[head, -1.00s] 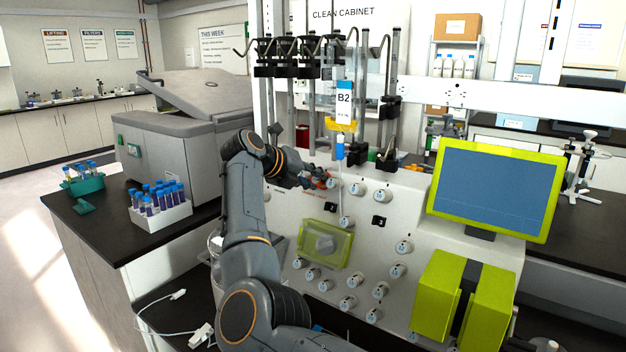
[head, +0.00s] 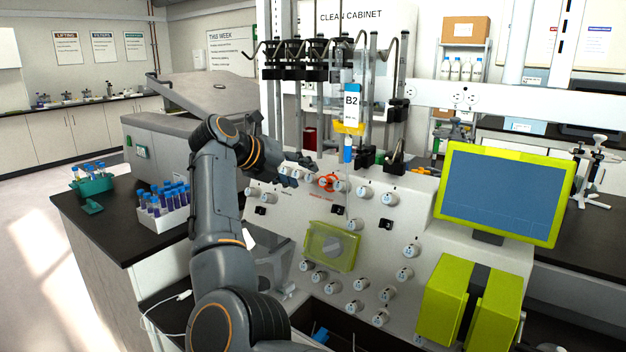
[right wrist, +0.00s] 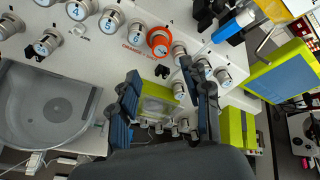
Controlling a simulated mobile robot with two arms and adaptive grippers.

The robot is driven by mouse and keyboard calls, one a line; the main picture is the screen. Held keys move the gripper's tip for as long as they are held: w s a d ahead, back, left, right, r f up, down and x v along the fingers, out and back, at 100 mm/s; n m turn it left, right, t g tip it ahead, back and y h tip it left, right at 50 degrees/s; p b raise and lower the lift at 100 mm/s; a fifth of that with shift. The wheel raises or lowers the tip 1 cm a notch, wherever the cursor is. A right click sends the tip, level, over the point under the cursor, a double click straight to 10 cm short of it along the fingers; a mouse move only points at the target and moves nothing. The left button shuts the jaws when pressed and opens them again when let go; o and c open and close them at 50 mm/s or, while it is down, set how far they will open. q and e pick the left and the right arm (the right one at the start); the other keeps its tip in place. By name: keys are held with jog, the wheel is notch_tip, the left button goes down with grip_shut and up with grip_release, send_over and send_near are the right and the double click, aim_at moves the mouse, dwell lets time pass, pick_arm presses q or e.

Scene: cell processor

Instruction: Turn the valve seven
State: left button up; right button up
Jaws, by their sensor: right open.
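The right gripper (head: 292,172) is near the upper valve row of the white processor panel (head: 285,222), just left of the orange valve (head: 327,182) in the head view. In the right wrist view the right gripper (right wrist: 164,76) is open, with two blue-padded fingers apart and nothing between them. The orange valve (right wrist: 158,41) lies beyond the fingertips, with white numbered valves on both sides. One white valve (right wrist: 110,20) appears to read 5. I cannot clearly read a seven on any valve. The left gripper is not in view.
A clear yellow-green cover (head: 331,246) sits below the row, with more white valves around it. A yellow-green-framed screen (head: 503,195) stands right, a rack of tubes (head: 166,214) left.

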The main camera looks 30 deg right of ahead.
jog(key=shift+v, duration=1.9)
